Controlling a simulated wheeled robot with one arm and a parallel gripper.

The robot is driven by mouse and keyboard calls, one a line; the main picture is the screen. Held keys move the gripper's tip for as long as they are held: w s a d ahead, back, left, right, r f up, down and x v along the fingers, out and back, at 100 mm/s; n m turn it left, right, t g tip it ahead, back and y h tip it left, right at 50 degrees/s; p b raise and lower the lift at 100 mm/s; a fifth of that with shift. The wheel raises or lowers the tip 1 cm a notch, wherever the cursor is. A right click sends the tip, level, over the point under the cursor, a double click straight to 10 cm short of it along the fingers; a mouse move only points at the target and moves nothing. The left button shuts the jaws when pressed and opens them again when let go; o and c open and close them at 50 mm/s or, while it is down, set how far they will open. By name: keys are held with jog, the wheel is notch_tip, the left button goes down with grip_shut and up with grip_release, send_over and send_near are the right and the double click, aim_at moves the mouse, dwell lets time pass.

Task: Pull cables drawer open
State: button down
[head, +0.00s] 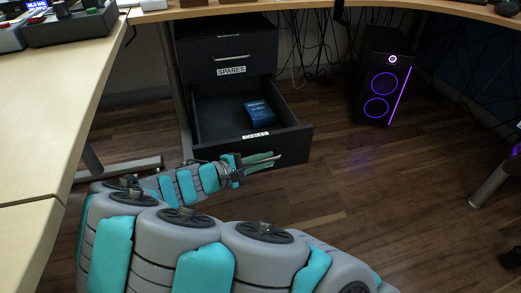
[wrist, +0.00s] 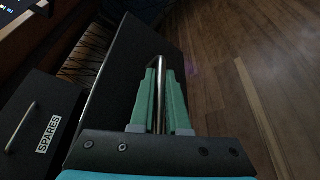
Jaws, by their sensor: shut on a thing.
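The cables drawer (head: 297,136) is pulled well out of the dark cabinet under the desk in the head view, its label on the top edge of its front. A small blue box (head: 261,114) lies inside it. My gripper (head: 272,160) is at the drawer's front. In the wrist view its two green fingers (wrist: 161,98) are closed on the thin metal handle (wrist: 158,64), one on each side. The dark drawer front (wrist: 122,70) shows beside the fingers.
The shut spares drawer (head: 243,62) is directly above. A computer tower (head: 381,84) with purple lights stands at the right, with cables behind. The desktop (head: 60,90) is at the left, with a desk leg (head: 120,168) below. The wooden floor (head: 400,185) to the right is clear.

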jog(key=shift+s+d, duration=0.25)
jog(key=shift+s, duration=0.65)
jog(key=c, duration=1.2)
grip_release()
